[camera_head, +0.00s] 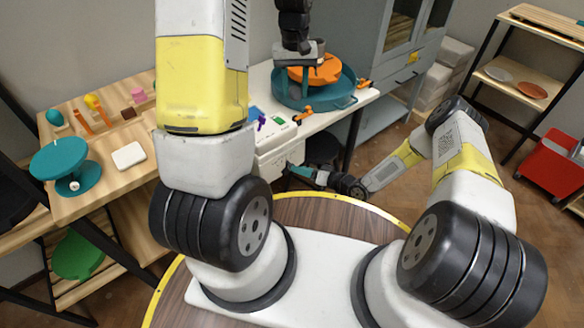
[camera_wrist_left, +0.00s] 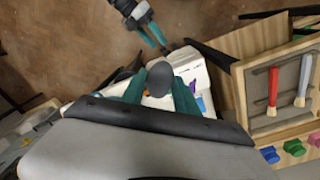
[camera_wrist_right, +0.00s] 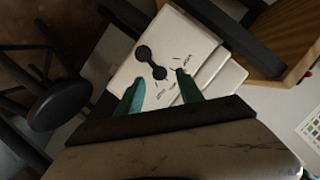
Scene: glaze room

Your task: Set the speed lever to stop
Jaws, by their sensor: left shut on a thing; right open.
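The speed lever (camera_wrist_right: 151,62), a black bar with round ends, sits on the white panel face (camera_wrist_right: 183,38) in the right wrist view. Small dark marks lie around its lower end, too small to read. My right gripper (camera_wrist_right: 161,90) is open, its teal fingers just short of the lever's lower end and apart from it. In the head view my right gripper (camera_head: 296,172) is beside the white box (camera_head: 280,158); the lever is hidden there. My left gripper (camera_head: 305,78) is above the orange disc. In the left wrist view its fingers (camera_wrist_left: 158,97) are shut on a dark grey rounded thing (camera_wrist_left: 160,77).
An orange disc (camera_head: 318,70) stands in a teal basin (camera_head: 340,98) on the white table. A wooden table (camera_head: 110,180) at left bears a teal banding wheel (camera_head: 60,160) and small coloured pieces. A dark stool (camera_wrist_right: 60,103) is left of the panel. A red cart (camera_head: 550,163) stands far right.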

